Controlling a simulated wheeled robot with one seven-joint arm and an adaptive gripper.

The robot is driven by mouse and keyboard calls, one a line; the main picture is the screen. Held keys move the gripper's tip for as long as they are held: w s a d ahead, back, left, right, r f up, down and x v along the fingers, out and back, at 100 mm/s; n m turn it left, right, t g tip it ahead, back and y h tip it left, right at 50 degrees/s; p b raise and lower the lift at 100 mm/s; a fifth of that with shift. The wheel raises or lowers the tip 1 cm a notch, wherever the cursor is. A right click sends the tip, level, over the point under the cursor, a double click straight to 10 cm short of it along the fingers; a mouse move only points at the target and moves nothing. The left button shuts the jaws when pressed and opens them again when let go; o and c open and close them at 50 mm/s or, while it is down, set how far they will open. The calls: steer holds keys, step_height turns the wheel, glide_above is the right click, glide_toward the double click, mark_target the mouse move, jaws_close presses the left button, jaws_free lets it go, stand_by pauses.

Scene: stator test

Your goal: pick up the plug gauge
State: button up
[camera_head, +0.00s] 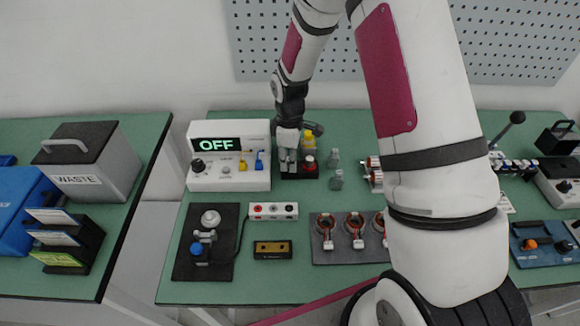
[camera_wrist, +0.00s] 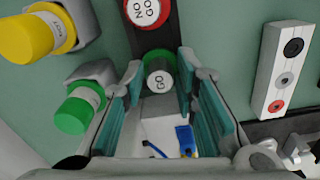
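The gauge's green end marked GO (camera_wrist: 159,74) sits between the two teal-padded fingers of my gripper (camera_wrist: 160,80) in the wrist view. A slim gap seems to show on each side, so the fingers look open around it, not closed on it. A red end marked NO GO (camera_wrist: 146,10) stands just beyond on the dark stand (camera_wrist: 151,38). The green end is hidden there by my gripper.
Yellow (camera_wrist: 28,38) and green (camera_wrist: 80,110) labelled cylinders stand close to my left finger in the wrist view. A white box reading OFF (camera_head: 228,155) stands left of my gripper. A white three-socket box (camera_head: 273,211) lies in front. Small grey pieces (camera_head: 335,180) stand right.

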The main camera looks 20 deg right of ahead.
jaws_close()
steer(key=shift+r, duration=0.15)
steer(key=shift+r, duration=0.55)
step_height(320, 180, up, 2)
steer(key=shift+r+b, duration=0.2)
steer(key=shift+b, duration=0.15)
steer(key=s+r, duration=0.1)
steer(key=s, duration=1.5)
steer(key=shift+d+r, duration=0.15)
steer(key=shift+d, duration=0.3)
steer(key=shift+r, duration=0.1)
